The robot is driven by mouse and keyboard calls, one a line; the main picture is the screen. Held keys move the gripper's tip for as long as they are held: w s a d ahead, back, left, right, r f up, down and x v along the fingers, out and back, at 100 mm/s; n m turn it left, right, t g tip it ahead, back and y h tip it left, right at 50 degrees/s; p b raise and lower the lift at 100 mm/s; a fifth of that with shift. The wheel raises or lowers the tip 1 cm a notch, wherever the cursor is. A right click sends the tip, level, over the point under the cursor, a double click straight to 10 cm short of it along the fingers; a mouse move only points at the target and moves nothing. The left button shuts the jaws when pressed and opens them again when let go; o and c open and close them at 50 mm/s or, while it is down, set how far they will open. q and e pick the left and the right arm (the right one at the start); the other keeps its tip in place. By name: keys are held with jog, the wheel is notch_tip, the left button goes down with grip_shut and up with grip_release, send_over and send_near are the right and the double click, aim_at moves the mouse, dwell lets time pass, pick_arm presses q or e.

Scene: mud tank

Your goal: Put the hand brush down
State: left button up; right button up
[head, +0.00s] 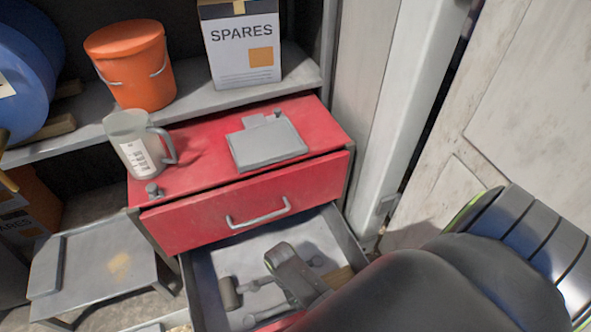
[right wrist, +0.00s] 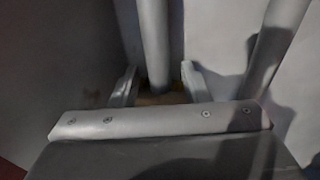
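The open lower drawer (head: 203,297) of the red cabinet holds several grey tools. I cannot clearly pick out the hand brush. A small brown block (head: 338,281) beside my right arm may be part of it. My right gripper (head: 292,268) is low over the drawer, its fingers mostly hidden in the head view. In the right wrist view the gripper (right wrist: 158,82) has its fingers apart, with a grey bar (right wrist: 153,40) between them and a gap on each side. A brownish patch (right wrist: 160,98) shows below the bar. My left gripper is out of view.
The red cabinet top (head: 205,178) carries a clear jug (head: 135,150) and a grey flat case (head: 267,144). An orange bucket (head: 135,65) and a SPARES box (head: 243,48) stand on the shelf behind. A grey step stool (head: 100,265) stands left of the drawer.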

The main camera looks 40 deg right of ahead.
jog(key=p+v, duration=0.2)
jog(key=v, duration=1)
jog(key=shift+r, duration=0.15)
